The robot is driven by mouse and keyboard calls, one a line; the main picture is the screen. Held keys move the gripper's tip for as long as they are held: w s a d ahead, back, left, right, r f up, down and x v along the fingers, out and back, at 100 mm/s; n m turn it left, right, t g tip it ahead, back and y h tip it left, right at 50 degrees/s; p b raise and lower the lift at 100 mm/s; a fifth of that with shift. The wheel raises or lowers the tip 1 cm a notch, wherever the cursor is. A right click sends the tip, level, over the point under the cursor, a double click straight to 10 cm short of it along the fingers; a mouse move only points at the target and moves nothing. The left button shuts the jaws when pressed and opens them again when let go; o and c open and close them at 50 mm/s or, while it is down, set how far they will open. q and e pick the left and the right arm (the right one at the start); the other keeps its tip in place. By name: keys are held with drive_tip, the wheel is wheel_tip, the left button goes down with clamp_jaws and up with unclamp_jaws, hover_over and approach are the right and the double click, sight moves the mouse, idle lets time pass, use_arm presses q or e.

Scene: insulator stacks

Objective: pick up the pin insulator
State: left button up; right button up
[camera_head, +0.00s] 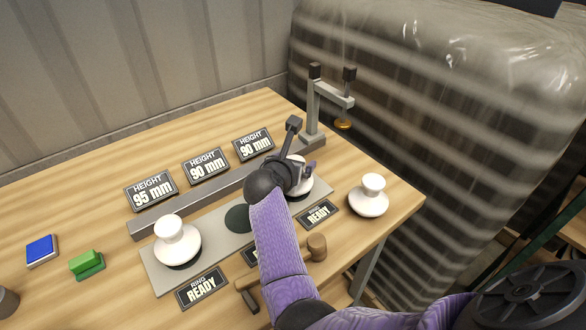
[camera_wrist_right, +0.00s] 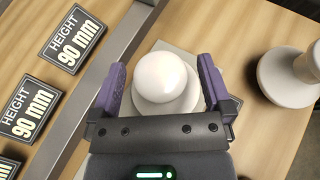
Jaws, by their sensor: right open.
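Three white pin insulators show in the head view. One stands at the left end of a grey plate (camera_head: 158,270). One stands at the plate's right end (camera_head: 321,188), partly hidden by my right gripper (camera_head: 305,172). The third (camera_head: 369,196) stands on bare table at the right. In the right wrist view, the open purple fingers of my right gripper (camera_wrist_right: 161,66) are on either side of the insulator at the plate's right end (camera_wrist_right: 165,77). Whether they touch it is unclear. The free-standing insulator (camera_wrist_right: 289,77) is right of the fingers. My left gripper is out of view.
A grey rail (camera_head: 151,225) runs behind the plate, with several height signs (camera_head: 207,166) beyond it. A stand (camera_head: 312,105) with a hanging gold tip rises near the gripper. A mallet (camera_head: 316,247), READY signs (camera_head: 202,288), a green block (camera_head: 86,263) and a blue block (camera_head: 41,250) lie around.

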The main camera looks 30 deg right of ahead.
drive_tip(key=shift+x, duration=0.9)
drive_tip(key=shift+s+a+r, duration=0.25)
drive_tip(key=shift+s+a, duration=0.05)
drive_tip(key=shift+a, duration=0.15)
drive_tip(key=shift+c, duration=0.5)
drive_tip(key=shift+f, duration=0.1)
clamp_jaws()
